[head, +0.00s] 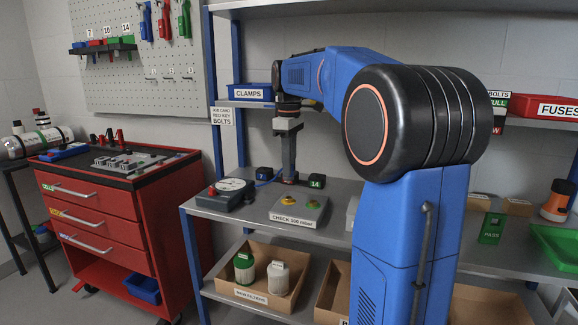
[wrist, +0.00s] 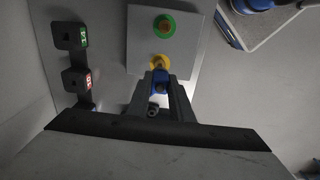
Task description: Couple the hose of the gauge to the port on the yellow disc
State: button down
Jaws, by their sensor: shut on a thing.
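The check box (head: 300,218) stands on the bench and carries a yellow disc (head: 289,201) and a green disc (head: 312,204). In the wrist view the yellow disc (wrist: 160,60) lies just beyond my fingertips, with the green disc (wrist: 164,26) farther up. My gripper (head: 289,178) points down near the box's back edge. In the wrist view my gripper (wrist: 160,80) is shut on a blue hose end (wrist: 160,84), which overlaps the yellow disc's near edge. I cannot tell whether they touch. The gauge (head: 233,190), with a white dial, sits left of the box. The port is mostly hidden.
Dark blocks stand close by, one with a green 14 label (wrist: 70,35) and one with a red 10 label (wrist: 75,80). A shelf with a clamps bin (head: 249,93) is above. A carton with filters (head: 262,285) is below. A red tool cabinet (head: 110,215) stands left.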

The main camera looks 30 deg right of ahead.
aim_at(289, 180)
jog(key=shift+f, duration=2.2)
jog(key=shift+f, duration=0.45)
dwell(1.3)
jog(key=shift+r, duration=0.8)
jog(key=shift+f, duration=1.05)
dwell(1.0)
jog(key=c, duration=1.5)
grip_release()
notch_tip(289, 180, up, 17)
jog(key=shift+r, duration=0.2)
